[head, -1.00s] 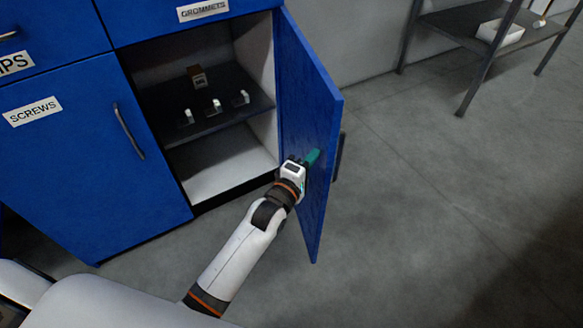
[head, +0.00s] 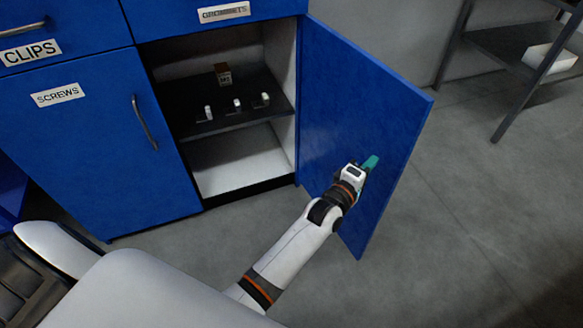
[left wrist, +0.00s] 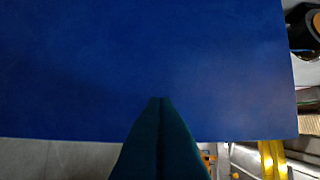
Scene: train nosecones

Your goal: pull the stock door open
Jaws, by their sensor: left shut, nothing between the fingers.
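The blue stock door (head: 350,110) stands swung well open on the right side of the cabinet, hinged at the opening's right edge. Its inner face fills most of the left wrist view (left wrist: 140,60). My left gripper (head: 370,163) is shut and empty, with its teal fingers at the inner face near the door's free side. I cannot tell whether the fingertips touch the door. In the left wrist view the shut fingers (left wrist: 160,135) point at the blue panel. The door's outer side is hidden. My right gripper is not in view.
A metal rack (head: 520,60) stands at the upper right. Grey floor (head: 460,210) right of the door is clear.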

